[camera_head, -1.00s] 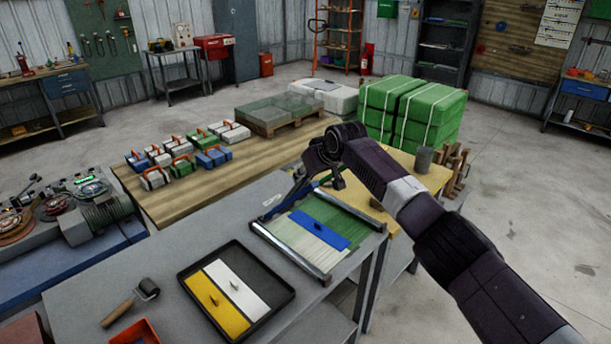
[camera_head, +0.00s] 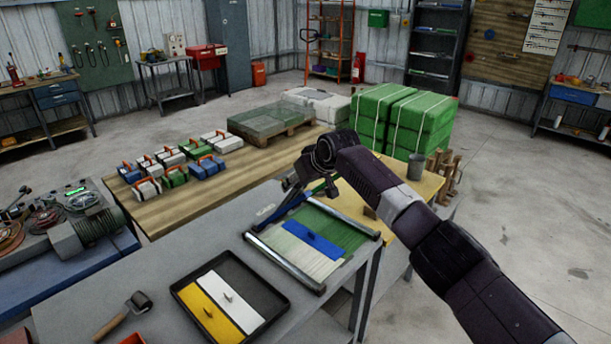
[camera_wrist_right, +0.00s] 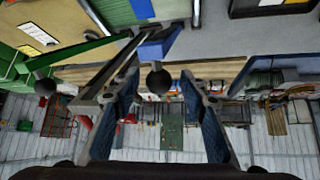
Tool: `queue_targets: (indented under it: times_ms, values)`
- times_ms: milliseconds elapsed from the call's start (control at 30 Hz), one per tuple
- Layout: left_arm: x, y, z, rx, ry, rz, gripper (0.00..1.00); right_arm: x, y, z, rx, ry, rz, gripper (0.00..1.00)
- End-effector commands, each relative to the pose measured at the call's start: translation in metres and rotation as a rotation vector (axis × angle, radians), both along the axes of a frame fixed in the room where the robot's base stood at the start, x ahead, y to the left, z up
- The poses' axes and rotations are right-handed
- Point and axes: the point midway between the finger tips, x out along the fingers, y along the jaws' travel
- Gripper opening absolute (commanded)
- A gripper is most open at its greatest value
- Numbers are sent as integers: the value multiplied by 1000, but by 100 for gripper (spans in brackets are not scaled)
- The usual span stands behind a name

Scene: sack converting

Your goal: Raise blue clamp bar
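The blue clamp bar (camera_head: 292,211) lies along the far left edge of a frame holding green and white strips, partly hidden by my right arm. In the right wrist view a blue bar end (camera_wrist_right: 157,46) shows ahead of the fingers beside a metal rail. My right gripper (camera_head: 328,187) hangs over the bar's far end. In the right wrist view its two fingers (camera_wrist_right: 160,82) are spread, with a dark round knob (camera_wrist_right: 158,77) showing between them. I cannot tell whether they touch it. My left gripper is not in view.

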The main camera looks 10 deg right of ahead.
Motion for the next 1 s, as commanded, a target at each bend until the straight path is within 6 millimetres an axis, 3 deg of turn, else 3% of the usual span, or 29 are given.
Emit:
queue_targets:
  times_ms: [700, 1000]
  values:
    - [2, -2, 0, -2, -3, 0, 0, -58, -23, 67, -1, -4, -1, 40]
    - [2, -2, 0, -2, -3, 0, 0, -72, -28, 82, -1, -2, -1, 40]
